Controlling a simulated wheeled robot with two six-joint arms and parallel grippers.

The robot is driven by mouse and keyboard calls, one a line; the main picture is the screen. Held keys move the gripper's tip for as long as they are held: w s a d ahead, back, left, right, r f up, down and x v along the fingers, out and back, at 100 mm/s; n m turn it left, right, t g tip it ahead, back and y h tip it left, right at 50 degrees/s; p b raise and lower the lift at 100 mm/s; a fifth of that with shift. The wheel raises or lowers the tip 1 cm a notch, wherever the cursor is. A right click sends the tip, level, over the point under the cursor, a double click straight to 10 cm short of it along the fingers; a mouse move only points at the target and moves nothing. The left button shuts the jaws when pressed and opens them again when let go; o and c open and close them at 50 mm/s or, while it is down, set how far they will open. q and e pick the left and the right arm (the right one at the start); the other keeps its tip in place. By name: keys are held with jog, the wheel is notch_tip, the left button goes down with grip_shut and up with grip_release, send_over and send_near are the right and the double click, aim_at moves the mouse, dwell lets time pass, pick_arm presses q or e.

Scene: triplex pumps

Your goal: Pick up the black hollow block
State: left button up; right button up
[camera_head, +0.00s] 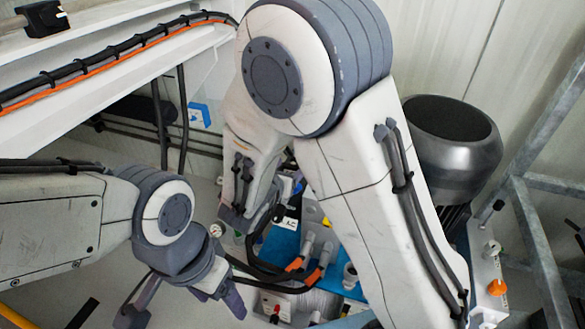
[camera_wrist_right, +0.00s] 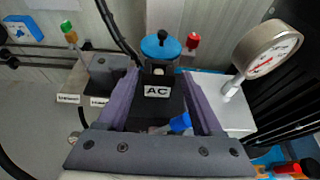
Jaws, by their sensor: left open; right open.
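A small black block (camera_head: 42,18) sits on the white ledge at the top left of the head view; I cannot tell if it is hollow. In the right wrist view, a black block-like part (camera_wrist_right: 172,108) with an "AC" label and a blue-topped fitting (camera_wrist_right: 160,47) stands between the fingers of my right gripper (camera_wrist_right: 162,82). The purple fingers are spread and apart, holding nothing that I can see. In the head view my right arm hides much of the area near that gripper. My left gripper (camera_head: 222,293) is low left of centre, open, its fingers partly hidden.
A pressure gauge (camera_wrist_right: 268,52) stands close on the right in the wrist view. Black hoses, orange-tipped connectors (camera_head: 313,278) and a blue surface (camera_head: 284,245) lie near my arms. A dark motor cylinder (camera_head: 450,150) and a metal frame (camera_head: 540,250) are at the right.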

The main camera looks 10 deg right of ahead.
jog(key=shift+w+d+f, duration=0.35)
jog(key=shift+w+f, duration=0.15)
jog(key=shift+w, duration=0.05)
jog(key=shift+w+d, duration=0.1)
jog(key=shift+w, duration=0.3)
jog(key=shift+d, duration=0.1)
grip_shut()
jog(key=shift+r, duration=0.15)
